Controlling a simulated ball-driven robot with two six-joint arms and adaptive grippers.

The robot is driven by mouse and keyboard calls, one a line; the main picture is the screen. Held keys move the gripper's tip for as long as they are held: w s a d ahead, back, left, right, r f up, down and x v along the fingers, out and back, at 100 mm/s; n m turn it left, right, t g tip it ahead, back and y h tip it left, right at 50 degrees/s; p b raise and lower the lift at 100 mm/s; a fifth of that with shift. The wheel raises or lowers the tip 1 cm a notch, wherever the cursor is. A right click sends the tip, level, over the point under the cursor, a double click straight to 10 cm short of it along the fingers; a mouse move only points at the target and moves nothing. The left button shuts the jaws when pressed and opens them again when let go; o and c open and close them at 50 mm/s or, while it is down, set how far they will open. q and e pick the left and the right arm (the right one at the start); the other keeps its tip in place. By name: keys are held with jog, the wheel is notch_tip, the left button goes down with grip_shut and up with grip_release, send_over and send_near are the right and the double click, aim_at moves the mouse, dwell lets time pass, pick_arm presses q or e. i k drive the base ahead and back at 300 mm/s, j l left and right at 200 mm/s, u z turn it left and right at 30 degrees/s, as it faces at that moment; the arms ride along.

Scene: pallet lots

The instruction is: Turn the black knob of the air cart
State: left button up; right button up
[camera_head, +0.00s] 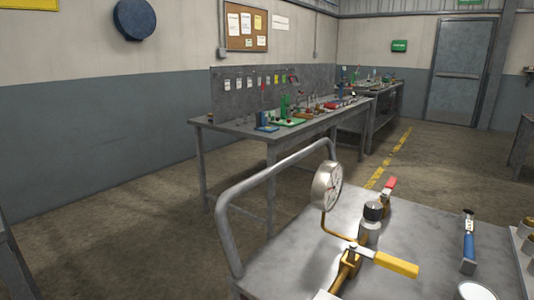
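The air cart (290,265) stands at the lower right, with a grey metal top and a bent tube handle (232,225) on its left side. The black knob (374,210) caps a grey cylindrical regulator (369,232) standing upright on the cart top. A round pressure gauge (327,186) on a brass pipe stands to its left. A valve with a yellow lever (396,264) is in front of the knob, and a valve with a red lever (390,186) is behind it. Neither of my grippers is in view.
A blue-handled item (469,243) and a white round object (475,291) are on the cart's right side. A long workbench (243,131) with several small fixtures stands behind the cart. Open floor (110,230) lies to the left.

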aim_at(373, 211)
jog(key=k+l, duration=0.1)
jog(key=l, duration=0.25)
jog(key=k+l+u, duration=0.15)
jog(key=l, duration=0.15)
jog(key=k+l, duration=0.1)
jog(key=l, duration=0.2)
jog(key=k+l+u, duration=0.1)
jog(key=l, duration=0.25)
